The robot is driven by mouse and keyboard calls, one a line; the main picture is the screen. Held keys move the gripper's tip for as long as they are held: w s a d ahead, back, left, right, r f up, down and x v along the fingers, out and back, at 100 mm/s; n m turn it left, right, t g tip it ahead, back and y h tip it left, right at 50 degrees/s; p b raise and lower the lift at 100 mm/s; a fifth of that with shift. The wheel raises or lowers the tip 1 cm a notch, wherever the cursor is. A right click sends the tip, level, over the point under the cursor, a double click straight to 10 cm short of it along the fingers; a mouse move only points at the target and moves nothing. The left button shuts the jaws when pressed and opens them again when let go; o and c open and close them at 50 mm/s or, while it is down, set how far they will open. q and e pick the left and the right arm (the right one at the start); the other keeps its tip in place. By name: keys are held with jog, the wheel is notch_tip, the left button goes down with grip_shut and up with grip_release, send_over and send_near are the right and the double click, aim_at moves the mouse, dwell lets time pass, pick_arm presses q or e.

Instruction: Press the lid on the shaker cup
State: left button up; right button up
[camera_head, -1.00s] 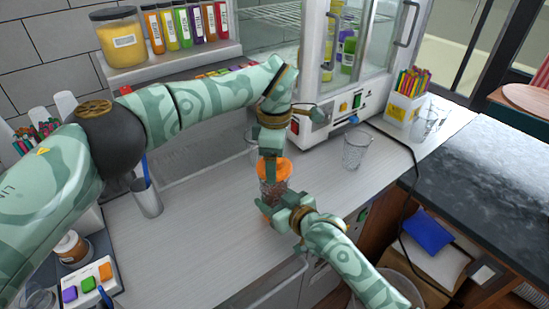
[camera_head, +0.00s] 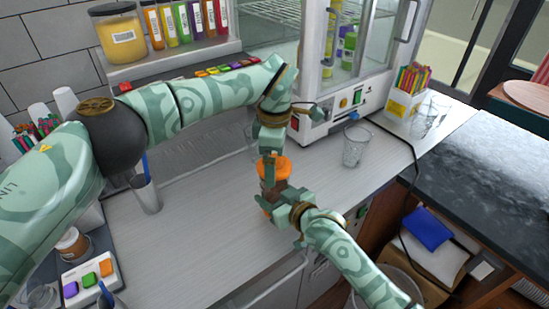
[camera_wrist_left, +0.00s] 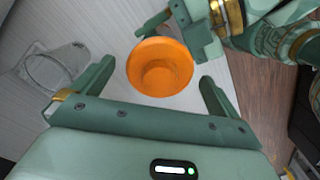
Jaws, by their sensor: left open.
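The shaker cup (camera_head: 268,189) stands on the counter, brown and see-through, with an orange lid (camera_head: 281,168) on top. The lid shows as an orange round with a recessed middle in the left wrist view (camera_wrist_left: 160,67). My left gripper (camera_head: 268,155) is open above the cup and hides part of the lid. In the left wrist view its fingers (camera_wrist_left: 156,78) lie apart on either side of the lid. My right gripper (camera_head: 280,205) is low at the near side of the cup, its fingers by the cup body. Whether they grip it is hidden.
A clear empty cup (camera_head: 356,146) stands right of the shaker, before the glass-doored machine (camera_head: 345,70). A metal holder (camera_head: 146,194) and a button panel (camera_head: 90,279) are at left. The counter (camera_head: 200,215) between them is clear.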

pick_arm(q)
notch_tip(320, 180, up, 12)
jog(key=shift+f, duration=0.2)
pick_arm(e)
jog(key=o, duration=1.5)
jog(key=shift+c, duration=0.2)
jog(key=shift+s+d+r, duration=0.15)
jog(key=shift+s+d, duration=0.05)
jog(key=shift+s, duration=0.05)
pick_arm(q)
notch_tip(320, 180, up, 4)
jog(key=p, duration=0.3)
pick_arm(e)
jog(key=v, duration=1.5)
jog(key=shift+s+d, duration=0.25)
